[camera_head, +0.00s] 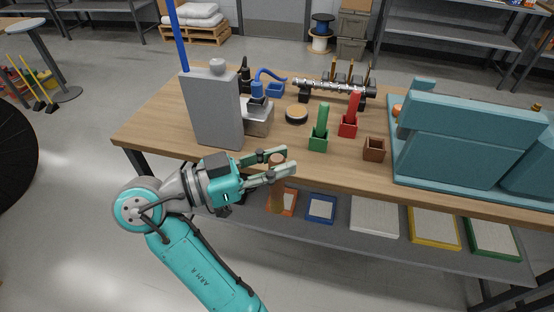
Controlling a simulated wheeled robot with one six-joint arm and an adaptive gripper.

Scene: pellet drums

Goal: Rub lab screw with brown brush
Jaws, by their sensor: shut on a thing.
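My gripper (282,165) is at the front edge of the wooden bench, shut on the brown brush (277,192). The brush hangs upright between the fingers, its top just above them and its lower part below bench-top height. The lab screw (325,86) is a long shiny metal screw lying across dark supports at the back of the bench. It is well behind my gripper and apart from the brush. A small brown holder (375,149) stands empty on the bench, right of my gripper.
A green brush (322,121) and a red brush (353,110) stand in matching holders between my gripper and the screw. A tall grey container (212,110) stands at left. A large teal block (455,140) fills the right.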

